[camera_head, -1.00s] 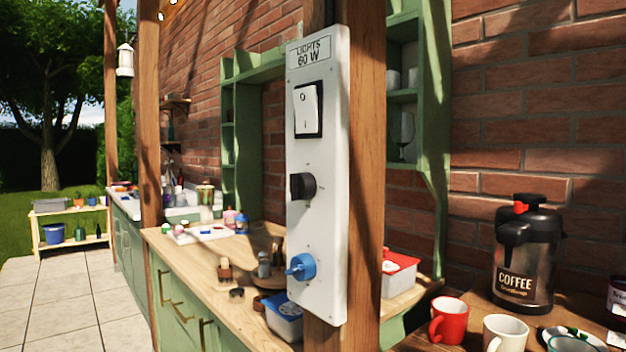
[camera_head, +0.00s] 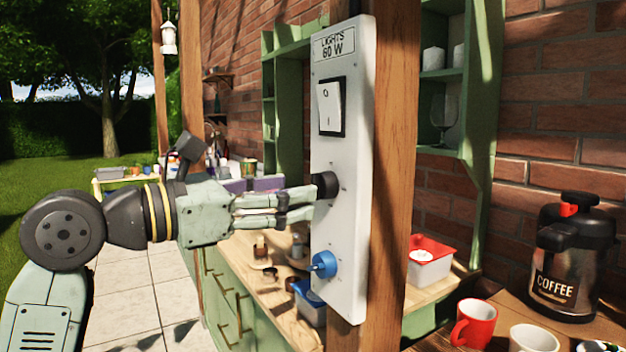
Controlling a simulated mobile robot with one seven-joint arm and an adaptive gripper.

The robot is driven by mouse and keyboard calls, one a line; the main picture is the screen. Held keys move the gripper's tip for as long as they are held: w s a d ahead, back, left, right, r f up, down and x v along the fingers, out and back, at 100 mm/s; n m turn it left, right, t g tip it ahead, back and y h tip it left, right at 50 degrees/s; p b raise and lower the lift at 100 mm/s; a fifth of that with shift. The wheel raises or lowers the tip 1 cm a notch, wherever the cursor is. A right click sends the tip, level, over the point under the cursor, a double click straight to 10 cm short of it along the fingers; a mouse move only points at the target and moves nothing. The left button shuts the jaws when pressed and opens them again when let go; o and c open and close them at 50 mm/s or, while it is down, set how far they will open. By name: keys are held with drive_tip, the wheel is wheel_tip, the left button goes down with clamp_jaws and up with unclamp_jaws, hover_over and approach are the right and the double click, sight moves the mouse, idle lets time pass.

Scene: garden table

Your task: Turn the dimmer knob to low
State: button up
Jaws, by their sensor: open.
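The white switch panel (camera_head: 345,120) labelled "LIGHTS 60 W" is fixed to a wooden post. It carries a rocker switch (camera_head: 330,106) at the top, a black dimmer knob (camera_head: 327,185) in the middle and a blue knob (camera_head: 323,264) near the bottom. My gripper (camera_head: 312,202) comes in from the left, its fingers level and pointing at the black knob. The fingertips are at the knob's left side, just in front of it. The jaws are open; whether they touch the knob I cannot tell. Small tick marks around the knob are partly hidden.
The wooden post (camera_head: 395,140) stands right behind the panel. A wooden counter (camera_head: 258,290) with small items lies below and behind. At lower right are a red mug (camera_head: 474,323), a white mug (camera_head: 534,338) and a coffee dispenser (camera_head: 572,260).

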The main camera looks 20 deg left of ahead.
sight(322, 186)
drive_tip(key=p+x, duration=0.1)
drive_tip(key=x, duration=0.4)
drive_tip(key=shift+s, duration=0.1)
drive_tip(key=c, duration=1.2)
drive_tip(key=shift+o, duration=0.2)
